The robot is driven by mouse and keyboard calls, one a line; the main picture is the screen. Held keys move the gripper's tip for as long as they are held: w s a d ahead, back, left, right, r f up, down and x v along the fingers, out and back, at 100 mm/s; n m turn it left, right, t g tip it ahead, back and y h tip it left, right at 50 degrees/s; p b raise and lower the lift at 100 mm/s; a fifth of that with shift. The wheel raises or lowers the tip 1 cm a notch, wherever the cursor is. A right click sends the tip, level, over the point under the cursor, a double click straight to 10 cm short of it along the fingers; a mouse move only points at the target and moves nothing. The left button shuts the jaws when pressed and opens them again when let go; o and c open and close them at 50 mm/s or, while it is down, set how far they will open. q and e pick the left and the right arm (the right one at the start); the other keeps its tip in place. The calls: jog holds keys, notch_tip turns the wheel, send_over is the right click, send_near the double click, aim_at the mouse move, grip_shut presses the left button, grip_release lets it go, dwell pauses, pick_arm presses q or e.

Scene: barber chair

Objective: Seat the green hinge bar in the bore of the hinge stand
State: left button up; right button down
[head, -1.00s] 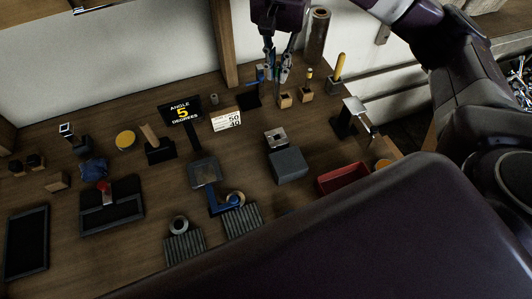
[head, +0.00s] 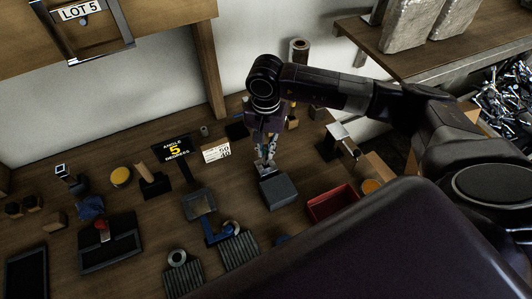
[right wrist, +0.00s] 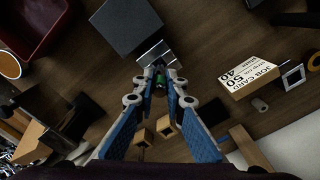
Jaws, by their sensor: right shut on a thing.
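My right gripper (head: 265,163) points down over the silver metal piece next to the grey block (head: 278,191). In the right wrist view its blue-padded fingers (right wrist: 161,82) converge on a small green piece, which I take as the green hinge bar (right wrist: 160,86). Only a little of the bar shows between the fingertips. The silver piece (right wrist: 153,52), probably the hinge stand, lies just beyond the tips against the grey block (right wrist: 127,25). Its bore is hidden now. I cannot tell whether the bar touches or enters it. My left gripper is not in view.
A red tray (head: 332,202) stands right of the grey block. Two small wooden blocks (right wrist: 166,127) lie under the fingers in the wrist view.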

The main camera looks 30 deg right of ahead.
aim_at(266, 167)
notch_tip(266, 167, down, 3)
jog(key=shift+f+p, duration=0.1)
jog(key=shift+p, duration=0.25)
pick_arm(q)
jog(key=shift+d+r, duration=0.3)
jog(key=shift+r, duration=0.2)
pick_arm(e)
jog(key=shift+f, duration=0.1)
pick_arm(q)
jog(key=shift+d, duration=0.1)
pick_arm(e)
jog(key=shift+f, duration=0.1)
jog(key=c, duration=2.4)
grip_release()
jog(key=o, duration=0.4)
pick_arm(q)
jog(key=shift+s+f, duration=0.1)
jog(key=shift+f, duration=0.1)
